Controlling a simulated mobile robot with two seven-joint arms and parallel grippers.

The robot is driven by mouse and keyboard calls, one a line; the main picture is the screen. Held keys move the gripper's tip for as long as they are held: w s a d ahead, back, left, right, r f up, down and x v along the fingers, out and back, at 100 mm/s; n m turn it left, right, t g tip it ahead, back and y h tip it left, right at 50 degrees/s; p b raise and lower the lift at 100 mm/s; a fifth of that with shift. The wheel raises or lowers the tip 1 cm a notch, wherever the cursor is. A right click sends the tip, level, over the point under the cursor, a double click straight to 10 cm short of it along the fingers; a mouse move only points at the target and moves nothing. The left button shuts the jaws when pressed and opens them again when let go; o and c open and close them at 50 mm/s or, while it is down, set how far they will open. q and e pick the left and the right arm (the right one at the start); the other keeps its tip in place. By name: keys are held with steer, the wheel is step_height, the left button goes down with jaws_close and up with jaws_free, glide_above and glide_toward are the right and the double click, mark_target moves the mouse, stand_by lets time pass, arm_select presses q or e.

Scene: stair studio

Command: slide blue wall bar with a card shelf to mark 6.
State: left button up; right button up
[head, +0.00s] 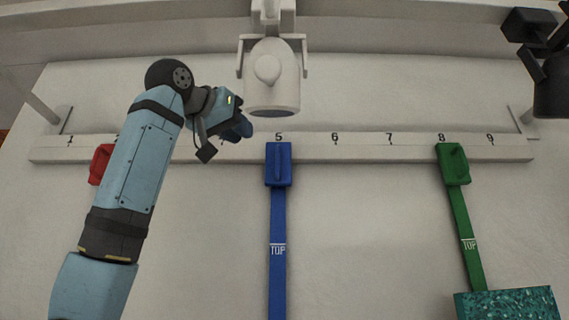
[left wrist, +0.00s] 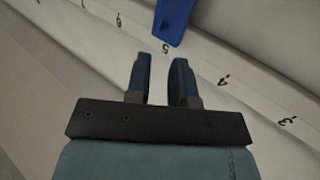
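The blue wall bar (head: 278,215) hangs from a pale rail (head: 360,152) by its blue slider head (head: 278,165), just under mark 5. It bears a "TOP" label, and its lower end is cut off by the frame, so no card shelf shows on it. Mark 6 (head: 334,136) is to its right, with bare rail between. My left gripper (head: 242,131) is left of the blue head, near the rail's top edge. In the left wrist view its two fingers (left wrist: 162,82) are apart and empty, with the blue bar (left wrist: 173,18) beyond them. My right gripper is not in view.
A red slider (head: 101,164) is at the left, partly behind my left arm. A green bar (head: 460,215) hangs near mark 8, with a speckled teal panel (head: 508,304) at its foot. A white lamp (head: 272,80) hangs above mark 5. A black fixture (head: 553,85) is at upper right.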

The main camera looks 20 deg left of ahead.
mark_target(277, 155)
arm_select(q)
steer(key=p+x, duration=0.5)
steer(key=x, duration=0.8)
steer(key=shift+w+d+r, duration=0.1)
steer(key=shift+w, duration=0.15)
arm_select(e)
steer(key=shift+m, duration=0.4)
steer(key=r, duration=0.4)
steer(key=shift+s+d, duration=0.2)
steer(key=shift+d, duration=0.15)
arm_select(q)
jaws_close()
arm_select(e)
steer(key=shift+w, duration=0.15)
